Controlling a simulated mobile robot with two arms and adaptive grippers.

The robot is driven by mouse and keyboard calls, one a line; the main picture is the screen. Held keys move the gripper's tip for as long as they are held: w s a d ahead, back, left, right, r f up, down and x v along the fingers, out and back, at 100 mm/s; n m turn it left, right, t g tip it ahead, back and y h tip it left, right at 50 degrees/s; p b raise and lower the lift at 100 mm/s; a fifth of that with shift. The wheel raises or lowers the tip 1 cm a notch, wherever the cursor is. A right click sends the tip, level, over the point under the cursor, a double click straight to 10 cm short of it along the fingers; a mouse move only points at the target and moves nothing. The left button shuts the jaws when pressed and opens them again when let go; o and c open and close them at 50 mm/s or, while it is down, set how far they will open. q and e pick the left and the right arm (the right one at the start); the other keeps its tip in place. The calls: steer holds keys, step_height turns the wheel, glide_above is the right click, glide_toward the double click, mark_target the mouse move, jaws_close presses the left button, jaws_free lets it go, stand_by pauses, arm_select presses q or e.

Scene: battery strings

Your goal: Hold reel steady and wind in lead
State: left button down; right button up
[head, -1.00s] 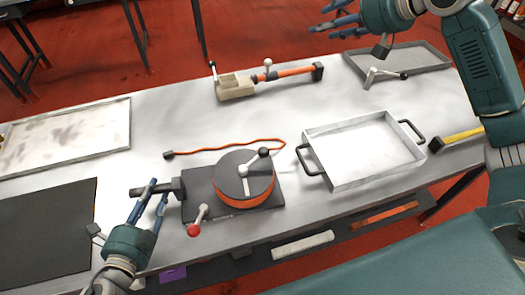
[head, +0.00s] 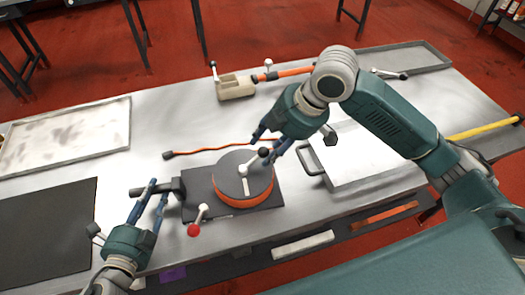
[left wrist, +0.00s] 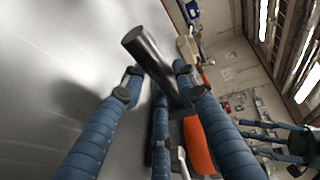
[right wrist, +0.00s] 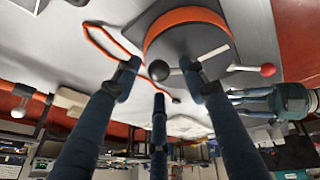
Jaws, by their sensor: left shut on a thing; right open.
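The reel (head: 236,183) is a dark grey drum with an orange lead wound around it, on a dark base plate (head: 265,199). A white crank with a black knob (head: 263,152) lies across its top. The free orange lead (head: 215,148) trails behind it to a dark plug at the left. My left gripper (head: 161,188) is shut on the dark handle (head: 179,187) at the base's left side; the handle also shows in the left wrist view (left wrist: 146,52). My right gripper (head: 268,145) is open around the crank knob, which sits between its fingers in the right wrist view (right wrist: 158,70).
A white-tipped lever with a red knob (head: 194,230) stands at the base's front edge. A dark mat (head: 45,230) lies left.

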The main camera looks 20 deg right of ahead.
mark_target(265, 150)
steer(key=shift+x, duration=2)
jaws_close()
